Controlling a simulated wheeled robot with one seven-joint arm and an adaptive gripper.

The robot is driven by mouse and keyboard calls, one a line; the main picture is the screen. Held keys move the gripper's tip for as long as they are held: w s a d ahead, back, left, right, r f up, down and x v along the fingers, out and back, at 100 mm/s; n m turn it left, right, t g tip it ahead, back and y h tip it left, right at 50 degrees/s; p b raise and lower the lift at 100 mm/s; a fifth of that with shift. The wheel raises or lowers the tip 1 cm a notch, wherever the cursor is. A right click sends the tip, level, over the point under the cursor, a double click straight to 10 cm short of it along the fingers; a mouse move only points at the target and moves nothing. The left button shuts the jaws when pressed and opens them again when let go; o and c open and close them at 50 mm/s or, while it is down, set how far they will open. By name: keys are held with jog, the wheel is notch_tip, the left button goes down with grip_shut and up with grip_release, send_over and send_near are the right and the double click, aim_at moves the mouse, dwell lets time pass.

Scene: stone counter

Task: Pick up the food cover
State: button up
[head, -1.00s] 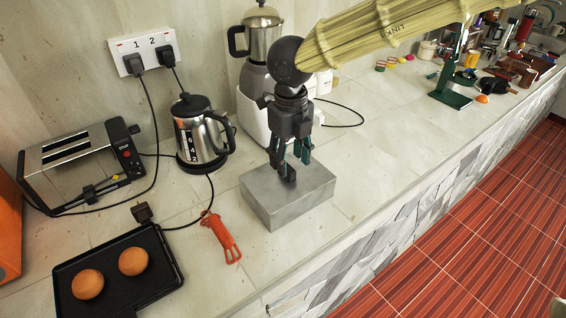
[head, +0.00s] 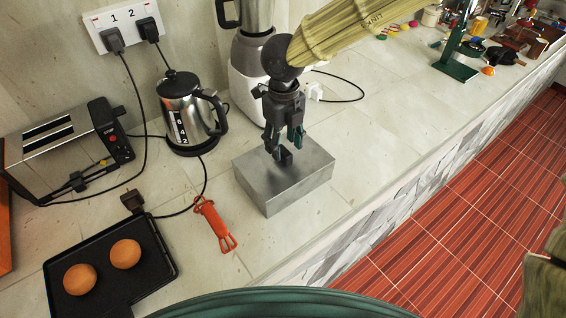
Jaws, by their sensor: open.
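The food cover appears to be the grey metal box (head: 300,188) on the counter, a plain rectangular block with a small dark piece on its top; I cannot tell whether that piece is a handle or part of a fingertip. My gripper (head: 282,146) points down just above the box's top, with its dark green fingers apart. The fingers overlap the far part of the top in this view. I cannot tell whether they touch it. What is under the box is hidden.
A kettle (head: 188,112) and a white-based blender (head: 240,85) stand behind the box. A red-orange utensil (head: 216,224) and a black tray (head: 105,278) with two round buns lie to the left, near a toaster (head: 62,152). Clear counter lies to the right.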

aim_at(284, 150)
jog(key=shift+f+p, duration=0.3)
jog(key=shift+f, duration=1.65)
jog(key=c, duration=1)
grip_shut()
jog(key=shift+r, duration=0.15)
